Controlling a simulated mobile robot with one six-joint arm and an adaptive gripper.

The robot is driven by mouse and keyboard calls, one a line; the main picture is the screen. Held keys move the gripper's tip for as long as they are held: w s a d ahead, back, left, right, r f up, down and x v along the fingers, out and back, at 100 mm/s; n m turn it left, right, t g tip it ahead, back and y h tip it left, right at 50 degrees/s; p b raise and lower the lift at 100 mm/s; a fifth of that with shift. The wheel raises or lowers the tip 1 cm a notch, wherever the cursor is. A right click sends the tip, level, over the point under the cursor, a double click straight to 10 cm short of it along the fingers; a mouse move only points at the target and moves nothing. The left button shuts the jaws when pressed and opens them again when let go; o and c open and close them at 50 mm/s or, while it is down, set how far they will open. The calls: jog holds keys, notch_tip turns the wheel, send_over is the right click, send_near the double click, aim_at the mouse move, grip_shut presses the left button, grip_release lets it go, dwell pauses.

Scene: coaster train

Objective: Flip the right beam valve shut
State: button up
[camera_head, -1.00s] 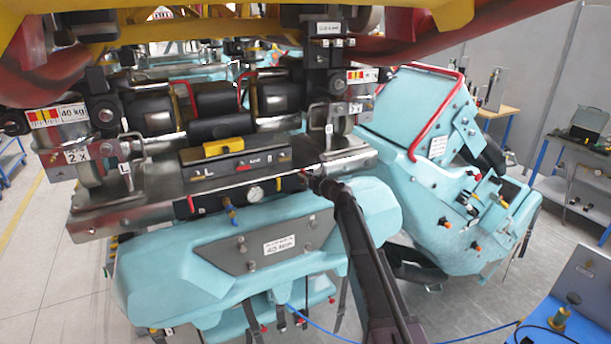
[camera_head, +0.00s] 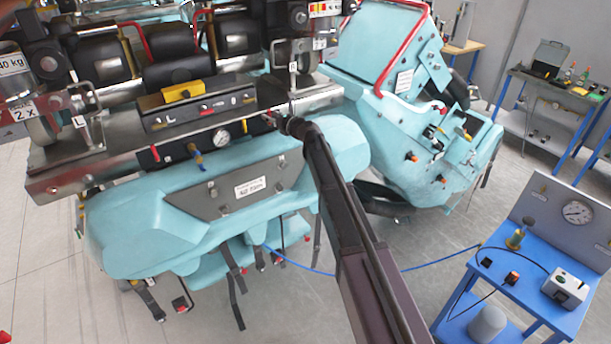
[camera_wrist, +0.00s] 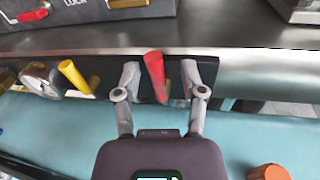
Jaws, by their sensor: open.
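In the wrist view, a red valve lever (camera_wrist: 154,72) stands up between the two fingers of my gripper (camera_wrist: 160,80), at the right end of a dark strip on the beam front. My gripper is open, with a finger on each side of the lever and visible gaps. A yellow lever (camera_wrist: 75,77) and a round gauge (camera_wrist: 42,80) are to its left. In the head view, my gripper (camera_head: 285,123) is at the right end of the beam (camera_head: 110,166), right of the gauge (camera_head: 221,137); the fingertips are too small to make out there.
A lock panel (camera_head: 205,104) with a yellow block (camera_head: 183,92) sits above the beam. Turquoise seats (camera_head: 400,110) stand to the right. A blue bench (camera_head: 555,220) with a gauge box is at lower right. An orange knob (camera_wrist: 270,172) is low in the wrist view.

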jog(key=shift+w+d+f+m+t+b, duration=0.15)
jog(key=shift+m+b, duration=0.1)
jog(key=shift+m, duration=0.35)
jog(key=shift+w+d+f+m+t+b, duration=0.15)
jog(key=shift+m+b, duration=0.1)
jog(key=shift+m, duration=0.35)
jog(key=v, duration=1.4)
jog(key=f+n+g+b, duration=0.1)
jog(key=f+n, duration=0.1)
jog(key=f, duration=0.1)
jog(key=f+n+g+b, duration=0.1)
jog(key=f+n+b, duration=0.1)
jog(key=f+n, duration=0.1)
jog(key=s+f+n+g+h+b, duration=0.1)
jog(key=f+n, duration=0.2)
jog(key=f, duration=0.1)
jog(key=shift+s+g, duration=0.1)
jog(key=shift+g, duration=0.3)
jog(key=s+d+f+n+g+h+b, duration=0.1)
jog(key=f+n+h+b, duration=0.1)
jog(key=f+n, duration=0.2)
jog(key=d+f+n+g+h+b, duration=0.1)
jog(key=d+f+n+h+b, duration=0.1)
jog(key=f+n, duration=0.2)
jog(key=shift+s+d+f+g+b, duration=0.3)
jog(key=shift+s+f+g, duration=0.1)
jog(key=shift+f, duration=1.1)
